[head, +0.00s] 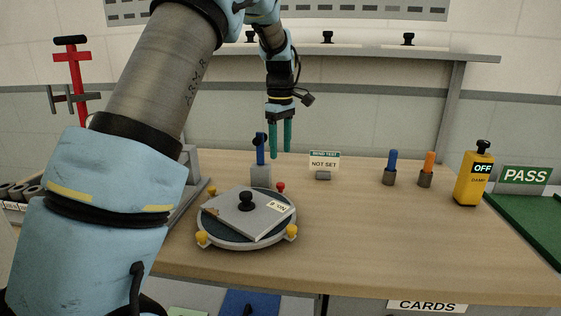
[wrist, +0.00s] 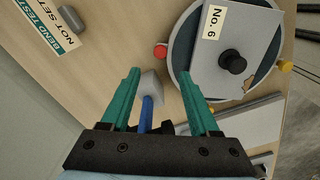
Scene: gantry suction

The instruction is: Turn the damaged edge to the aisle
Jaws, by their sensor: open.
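A grey square plate (head: 248,214) labelled "No. 6" lies on a round dark turntable (head: 262,243) with a black knob (head: 246,200) at its middle. The turntable rim carries yellow knobs and one red knob (head: 281,187) at the back. In the wrist view the plate (wrist: 234,30) has a chipped brown patch (wrist: 236,87) on its lower right edge. In the head view a brown patch shows at the plate's left corner. My gripper (head: 280,157) has teal fingers, is open and empty, and hangs above the bench behind the turntable. It also shows in the wrist view (wrist: 160,75).
A blue-handled peg in a grey block (head: 261,175) stands behind the turntable, below my gripper. A "BEND TEST NOT SET" sign (head: 324,160), blue (head: 391,168) and orange (head: 427,169) pegs, a yellow "OFF" clamp box (head: 473,178) and a green "PASS" area (head: 525,180) are to the right. The bench centre is clear.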

